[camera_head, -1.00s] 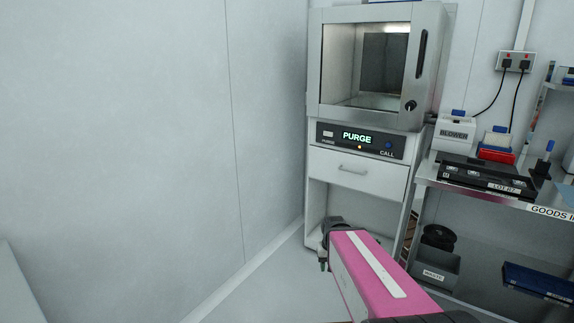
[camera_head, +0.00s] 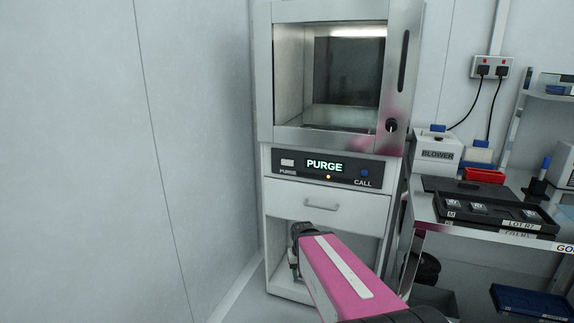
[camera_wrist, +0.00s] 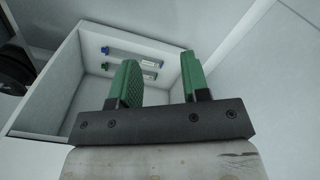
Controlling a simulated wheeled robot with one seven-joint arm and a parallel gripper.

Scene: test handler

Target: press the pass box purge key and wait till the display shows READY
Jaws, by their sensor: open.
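The pass box (camera_head: 263,70) stands against the wall, its window door shut and its chamber lit. The panel below it has a display (camera_head: 324,165) reading PURGE in green. The white purge key (camera_head: 288,162) sits left of the display, above the label PURGE. A small amber light (camera_head: 328,177) glows under the display. The blue CALL button (camera_head: 365,173) is on the right. My gripper (camera_wrist: 161,85) is open and empty, with green finger pads. In the head view my arm reaches low in front of the cabinet, below the panel; the fingers are mostly hidden there.
A drawer (camera_head: 340,212) with a handle sits under the panel, above an open bay. At right a bench carries a blower (camera_head: 437,153), a red bin (camera_head: 484,175) and black trays (camera_head: 495,212). In the wrist view a white compartment (camera_wrist: 70,62) holds two tube-like items.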

